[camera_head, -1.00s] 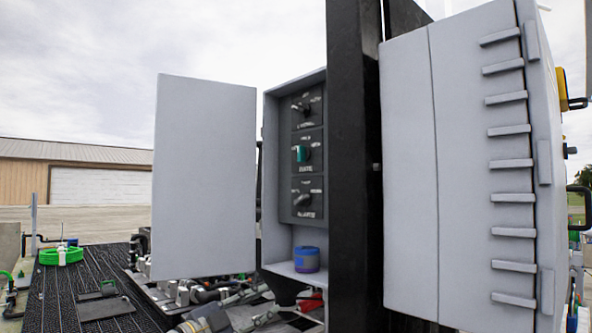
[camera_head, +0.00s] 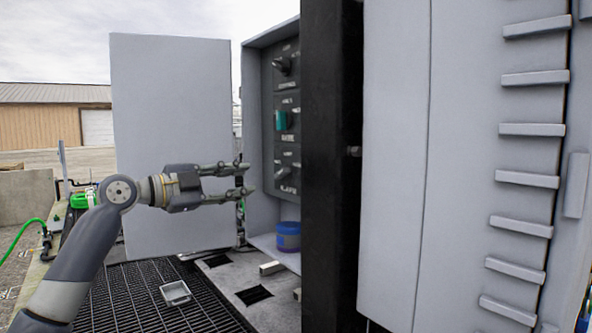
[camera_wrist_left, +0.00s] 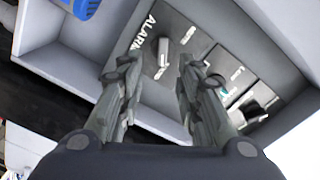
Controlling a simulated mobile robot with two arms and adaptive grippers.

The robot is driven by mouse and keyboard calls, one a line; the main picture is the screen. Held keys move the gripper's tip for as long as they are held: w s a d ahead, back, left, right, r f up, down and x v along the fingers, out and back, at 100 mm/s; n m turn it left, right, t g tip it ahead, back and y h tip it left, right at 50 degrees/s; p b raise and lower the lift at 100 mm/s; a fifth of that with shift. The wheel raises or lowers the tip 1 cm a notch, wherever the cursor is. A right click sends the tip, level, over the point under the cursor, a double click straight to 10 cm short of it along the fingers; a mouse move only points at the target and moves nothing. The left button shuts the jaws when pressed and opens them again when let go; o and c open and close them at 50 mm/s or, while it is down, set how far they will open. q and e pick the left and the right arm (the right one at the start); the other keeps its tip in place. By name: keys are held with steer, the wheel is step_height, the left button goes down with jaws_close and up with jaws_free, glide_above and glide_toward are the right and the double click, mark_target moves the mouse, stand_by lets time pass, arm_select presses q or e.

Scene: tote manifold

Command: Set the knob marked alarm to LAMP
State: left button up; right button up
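The alarm knob (camera_wrist_left: 162,52) is a grey lever knob on a dark plate marked ALARM in the left wrist view. In the head view it is the lowest knob (camera_head: 284,173) on the panel inside the open grey cabinet (camera_head: 258,140). Its setting words, LAMP among them, are too small or blurred to read. My left gripper (camera_head: 246,177) is open and empty, pointing at the cabinet opening at about the alarm knob's height. In the left wrist view its two fingers (camera_wrist_left: 160,75) stand either side of the knob's line, apart from it. My right gripper is not in view.
Above sit a teal knob (camera_head: 281,121) and a dark top knob (camera_head: 283,66). A blue tin (camera_head: 288,237) stands on the cabinet floor. The open door (camera_head: 170,110) is left, behind my gripper. A black post (camera_head: 333,170) borders the cabinet at right.

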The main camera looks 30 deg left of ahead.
mark_target(278, 174)
arm_select(q)
steer(key=p+x, duration=0.2)
steer(key=x, duration=0.1)
steer(key=p+x, duration=0.2)
steer(key=x, duration=0.1)
steer(key=p+x, duration=0.2)
steer(key=x, duration=0.1)
steer(key=shift+w+r, duration=0.25)
steer(key=shift+r, duration=0.1)
steer(key=shift+w+d+f, duration=0.1)
steer(key=shift+f, duration=0.05)
steer(key=shift+c, duration=0.9)
jaws_close()
